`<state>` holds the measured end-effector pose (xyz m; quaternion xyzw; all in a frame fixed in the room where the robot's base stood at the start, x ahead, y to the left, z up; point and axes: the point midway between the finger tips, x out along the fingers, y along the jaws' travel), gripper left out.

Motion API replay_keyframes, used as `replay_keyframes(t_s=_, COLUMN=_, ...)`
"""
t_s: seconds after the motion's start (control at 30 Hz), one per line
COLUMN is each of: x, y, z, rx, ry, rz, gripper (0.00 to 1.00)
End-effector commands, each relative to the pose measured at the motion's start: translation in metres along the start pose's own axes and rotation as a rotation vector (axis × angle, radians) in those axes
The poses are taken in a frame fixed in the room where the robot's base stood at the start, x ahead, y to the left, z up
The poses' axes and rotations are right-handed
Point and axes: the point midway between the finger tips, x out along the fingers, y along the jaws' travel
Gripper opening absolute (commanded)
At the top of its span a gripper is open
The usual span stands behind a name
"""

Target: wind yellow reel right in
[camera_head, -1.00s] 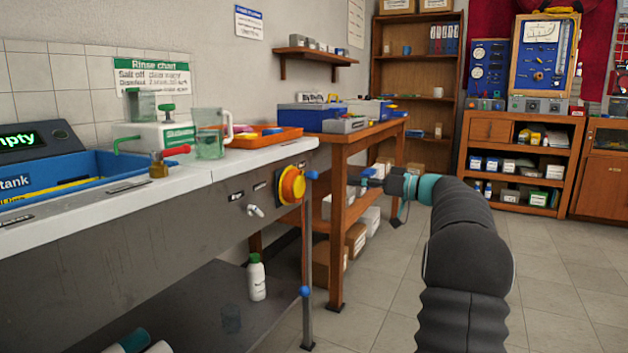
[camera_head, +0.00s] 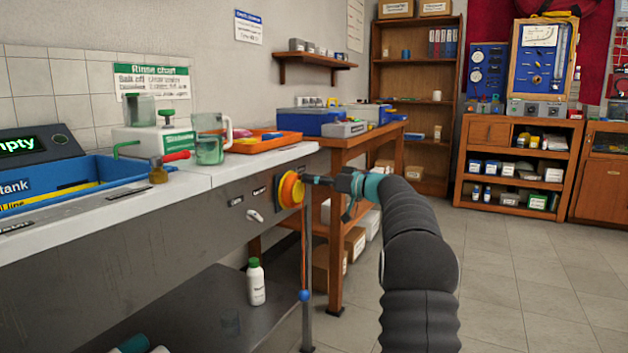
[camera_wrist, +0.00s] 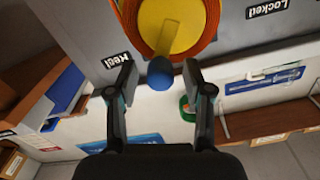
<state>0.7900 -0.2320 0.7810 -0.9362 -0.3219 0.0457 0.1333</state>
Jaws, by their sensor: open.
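The yellow reel (camera_head: 290,188) with an orange rim is mounted on the grey front panel of the bench, near its right end. In the wrist view the reel (camera_wrist: 172,25) fills the top middle, with a yellow crank arm across its face. A round blue knob (camera_wrist: 160,74) is at the end of the crank arm. My gripper (camera_wrist: 159,82) is open, with one finger on each side of the knob. I cannot tell whether either finger touches it. In the head view my gripper (camera_head: 312,180) is right beside the reel and hides the knob's outline.
A cord hangs below the reel to a blue ball (camera_head: 304,295) near the bench leg. A white tap-like handle (camera_head: 255,215) is left of the reel. A wooden table (camera_head: 340,150) stands behind my gripper. The floor to the right is clear.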

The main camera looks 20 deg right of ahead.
Motion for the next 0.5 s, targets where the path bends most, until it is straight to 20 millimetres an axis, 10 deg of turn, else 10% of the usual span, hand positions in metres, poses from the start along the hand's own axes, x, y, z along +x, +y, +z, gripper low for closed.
replay_keyframes(t_s=0.33, x=0.0038, y=0.0, z=0.0, rx=0.0, ry=0.0, rz=0.0, gripper=0.51)
replay_keyframes(t_s=0.5, x=0.0037, y=0.0, z=0.0001, rx=0.0, ry=0.0, rz=0.0, gripper=0.11)
